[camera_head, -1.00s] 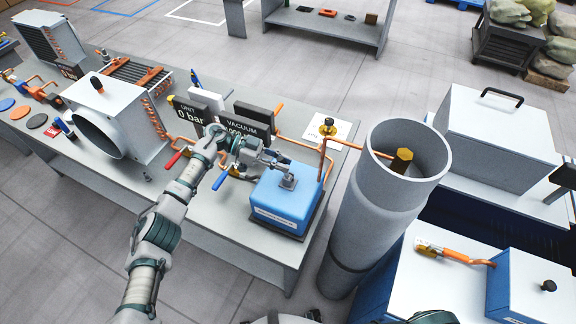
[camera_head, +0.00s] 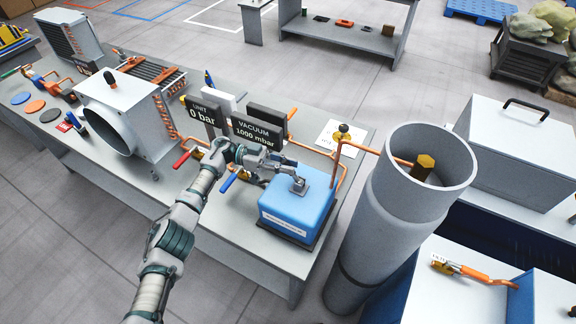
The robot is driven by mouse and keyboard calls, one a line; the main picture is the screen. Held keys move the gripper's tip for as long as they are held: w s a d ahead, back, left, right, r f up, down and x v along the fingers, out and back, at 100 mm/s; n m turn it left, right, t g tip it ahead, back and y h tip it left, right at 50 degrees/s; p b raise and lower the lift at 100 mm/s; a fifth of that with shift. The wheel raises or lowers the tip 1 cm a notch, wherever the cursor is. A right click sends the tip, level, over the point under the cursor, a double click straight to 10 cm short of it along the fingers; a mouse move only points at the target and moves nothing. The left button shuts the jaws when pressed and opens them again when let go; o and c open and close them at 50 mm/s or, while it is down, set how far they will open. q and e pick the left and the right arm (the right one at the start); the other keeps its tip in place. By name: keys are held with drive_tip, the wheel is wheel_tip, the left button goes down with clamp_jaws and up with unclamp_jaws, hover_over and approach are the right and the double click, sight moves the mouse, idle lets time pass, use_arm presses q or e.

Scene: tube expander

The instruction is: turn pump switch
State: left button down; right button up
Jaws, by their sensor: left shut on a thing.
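The pump is a blue box (camera_head: 290,209) with a white label on its front, standing on the grey workbench in the head view. My left gripper (camera_head: 300,186) reaches across from the left and is shut at the top of the pump, at a small grey part there. I take this part for the pump switch; the fingers mostly hide it, so its angle cannot be told. The vacuum display (camera_head: 256,133) behind reads 1000 mbar. The unit display (camera_head: 203,111) beside it reads 0 bar. My right gripper is not in view.
A tall grey cylinder (camera_head: 386,240) stands close to the right of the pump. Copper piping (camera_head: 344,160) runs behind the pump. Red and blue handled valves (camera_head: 228,181) lie close to my left wrist. A grey fan unit (camera_head: 112,113) stands farther left on the bench.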

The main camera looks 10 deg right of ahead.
use_arm(q)
drive_tip(key=shift+w+a, duration=0.1)
drive_tip(key=c, duration=1.3)
unclamp_jaws()
drive_tip(key=shift+f, duration=0.1)
drive_tip(key=shift+o, duration=1.4)
drive_tip(key=shift+w, duration=0.15)
drive_tip(key=shift+r, duration=0.25)
wheel_tip(320, 180, up, 9)
drive_tip(key=shift+w+r, duration=0.1)
drive_tip(key=shift+r, duration=0.05)
